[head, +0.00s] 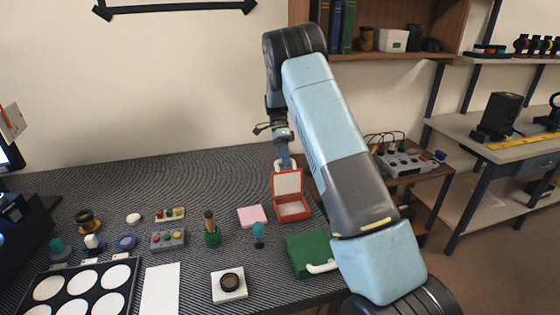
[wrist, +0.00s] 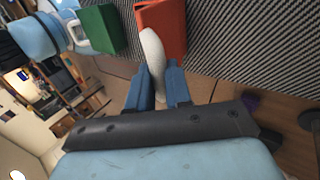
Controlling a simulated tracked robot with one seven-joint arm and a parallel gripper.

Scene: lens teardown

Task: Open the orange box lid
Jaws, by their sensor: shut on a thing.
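The orange-red box (head: 293,216) stands at the right part of the dark table in the head view. Its lid (head: 287,183) is raised at the back, pale inside face showing, and the box's pale interior is visible. In the wrist view the orange box (wrist: 172,28) shows beyond my fingers. My gripper (head: 283,158) is behind and above the raised lid. In the wrist view its blue fingers (wrist: 160,85) are shut on a white curved handle (wrist: 152,48) that reaches to the orange box. Where the handle joins the lid is not clear.
A green box (head: 305,252) with a white handle lies in front, close to my arm. A pink pad (head: 252,215), a teal-topped tool (head: 258,232) and a green holder (head: 212,235) stand to the left. A side table with a grey device (head: 408,163) is to the right.

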